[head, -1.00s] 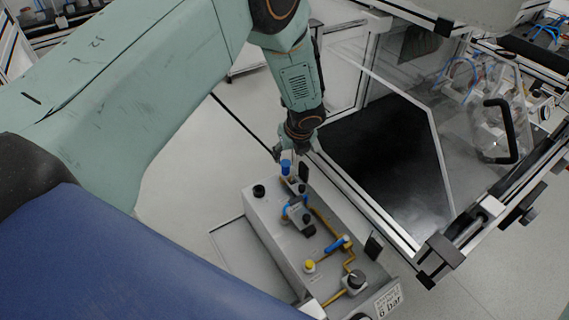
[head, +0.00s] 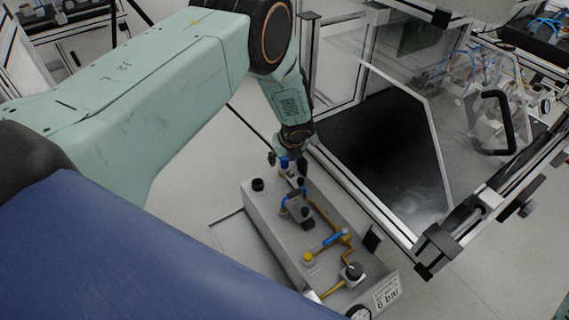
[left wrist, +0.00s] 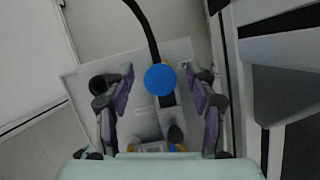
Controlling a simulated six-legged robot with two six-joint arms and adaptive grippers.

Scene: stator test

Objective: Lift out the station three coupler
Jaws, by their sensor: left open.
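A blue round-topped coupler (head: 284,162) stands at the far end of the grey test panel (head: 275,232). No station number is readable on it. My left gripper (head: 287,167) is above that end of the panel, pointing down and open. In the left wrist view the blue top (left wrist: 160,79) lies between the two spread purple-padded fingers (left wrist: 160,95), with a gap on both sides. The fingers partly hide the coupler's lower part in the head view. My right gripper is not in view.
A black knob (head: 257,184) stands left of the gripper. A blue-handled valve (head: 335,238), a yellow cap (head: 308,258) and a gauge (head: 359,313) sit nearer on the panel. A framed clear guard (head: 440,150) stands close on the right. The floor left of the panel is clear.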

